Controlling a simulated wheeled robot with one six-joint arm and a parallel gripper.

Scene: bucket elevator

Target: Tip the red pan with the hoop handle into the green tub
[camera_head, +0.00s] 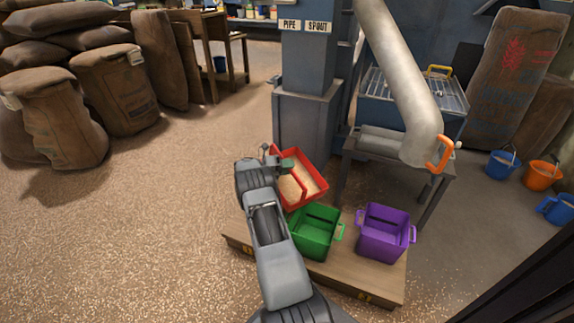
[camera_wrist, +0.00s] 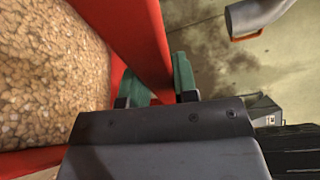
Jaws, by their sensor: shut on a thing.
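The red pan (camera_head: 311,169) with its hoop handle holds a layer of pale grain. In the head view it is tilted and sits just behind the green tub, at the foot of the blue column. My gripper (camera_head: 284,165) is shut on the pan at its left side. In the wrist view the green fingers of my gripper (camera_wrist: 160,80) close around a red bar of the pan (camera_wrist: 137,35), with grain filling the left of the picture. The green tub (camera_head: 314,232) stands upright on a low wooden platform, in front of the pan. My arm hides part of the pan and the platform.
A purple tub (camera_head: 383,233) stands right of the green tub on the wooden platform (camera_head: 341,277). A grey spout pipe (camera_head: 403,80) with an orange handle hangs at the right, above a metal stand. Sacks (camera_head: 112,90) fill the left back. Grain-strewn floor at left is open.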

